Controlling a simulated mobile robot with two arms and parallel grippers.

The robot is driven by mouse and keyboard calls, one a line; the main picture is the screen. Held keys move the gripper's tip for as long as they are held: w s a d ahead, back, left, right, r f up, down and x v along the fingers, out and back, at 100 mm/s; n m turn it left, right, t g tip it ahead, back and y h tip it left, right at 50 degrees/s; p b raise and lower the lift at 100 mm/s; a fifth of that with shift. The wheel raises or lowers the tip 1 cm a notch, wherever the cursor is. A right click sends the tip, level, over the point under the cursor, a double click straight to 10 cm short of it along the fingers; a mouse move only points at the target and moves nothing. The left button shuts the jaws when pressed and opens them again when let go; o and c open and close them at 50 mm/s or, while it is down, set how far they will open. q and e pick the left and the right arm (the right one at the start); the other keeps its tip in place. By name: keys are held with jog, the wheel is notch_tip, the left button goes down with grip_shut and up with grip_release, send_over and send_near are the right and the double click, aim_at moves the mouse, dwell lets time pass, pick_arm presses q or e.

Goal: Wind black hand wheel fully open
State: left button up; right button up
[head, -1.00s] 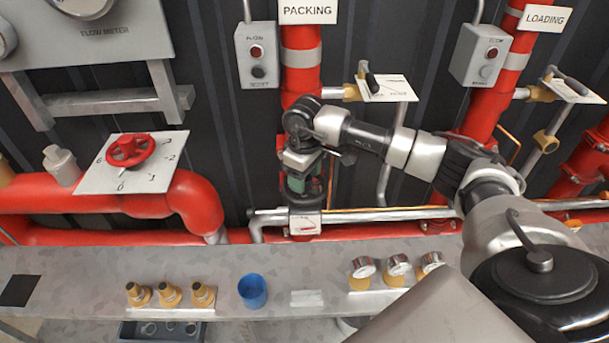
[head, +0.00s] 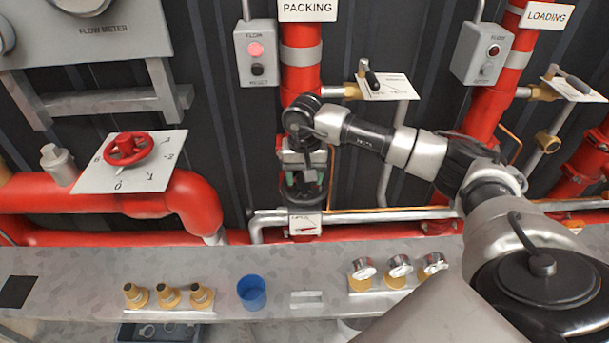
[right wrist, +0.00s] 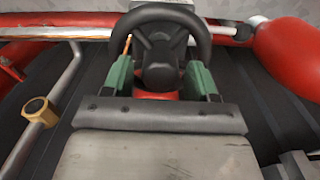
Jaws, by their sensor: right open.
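The black hand wheel (head: 308,197) sits on the red pipe below the PACKING sign, partly hidden by my right gripper (head: 304,180). In the right wrist view the dark wheel (right wrist: 203,36) shows as a curved rim around a central hub. My right gripper (right wrist: 160,68) is open there, with one green finger on each side of the hub, close to the rim. I cannot tell whether the fingers touch the wheel. My left gripper is not in view.
A red hand wheel (head: 128,148) on a dial plate stands at the left. A grey shelf (head: 100,262) below carries brass fittings (head: 168,296), a blue cup (head: 252,292) and gauges (head: 398,267). Silver pipes (head: 380,214) run right of the black wheel.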

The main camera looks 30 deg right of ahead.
jog(key=m, duration=1.2)
jog(key=shift+m, duration=0.3)
jog(key=c, duration=0.9)
jog(key=shift+f, duration=0.1)
jog(key=shift+c, duration=0.4)
jog(key=n+b, duration=0.3)
jog(key=n, duration=0.2)
jog(key=shift+f, duration=0.1)
jog(key=n, duration=0.2)
jog(key=shift+n+b, duration=0.3)
jog(key=shift+b, duration=0.1)
jog(key=shift+r+n, duration=0.2)
jog(key=shift+n, duration=0.1)
